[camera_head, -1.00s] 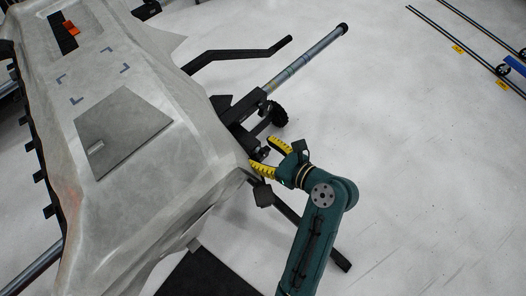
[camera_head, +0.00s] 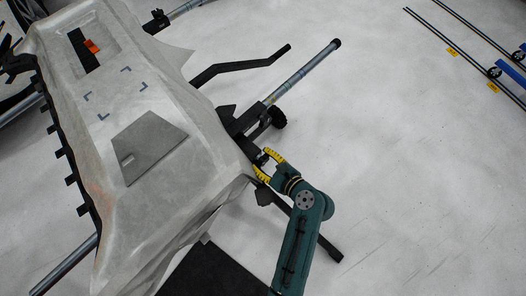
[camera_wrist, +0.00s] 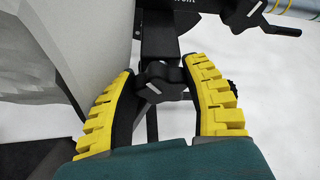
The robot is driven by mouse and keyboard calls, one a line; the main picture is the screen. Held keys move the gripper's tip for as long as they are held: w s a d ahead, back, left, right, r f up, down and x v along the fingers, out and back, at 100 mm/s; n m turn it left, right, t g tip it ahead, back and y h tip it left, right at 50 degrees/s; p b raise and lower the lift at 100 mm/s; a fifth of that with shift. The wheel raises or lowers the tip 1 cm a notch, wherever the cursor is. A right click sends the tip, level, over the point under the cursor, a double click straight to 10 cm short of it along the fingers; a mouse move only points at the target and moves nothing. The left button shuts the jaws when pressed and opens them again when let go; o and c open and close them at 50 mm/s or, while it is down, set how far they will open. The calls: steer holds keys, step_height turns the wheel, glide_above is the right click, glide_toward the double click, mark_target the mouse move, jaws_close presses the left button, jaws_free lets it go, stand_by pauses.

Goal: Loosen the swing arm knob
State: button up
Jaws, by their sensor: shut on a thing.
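A black lobed knob (camera_wrist: 162,82) sits on a dark bracket and upright bar in the wrist view. My gripper (camera_wrist: 161,66) has yellow ribbed fingers, one on each side of this knob, shut on it. In the head view my gripper (camera_head: 265,163) is at the dark swing-arm bracket, by the right edge of the large pale wrapped panel (camera_head: 200,120). The knob is small and partly hidden there. A second black lobed knob (camera_wrist: 246,14) sits higher on the bracket, clear of my fingers.
A grey metal pole (camera_head: 305,70) and a bent black bar (camera_head: 235,68) reach out above my gripper. A round black ribbed part (camera_head: 278,117) sits beside the bracket. A black leg (camera_head: 322,240) runs along the floor. The pale floor to the right is open up to the rails (camera_head: 462,48).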

steer(key=shift+r+n, duration=0.1)
steer(key=shift+n, duration=0.2)
steer(key=o, duration=1.2)
steer(key=v, duration=1.2)
steer(key=shift+s+a, duration=0.1)
steer(key=shift+s, duration=0.05)
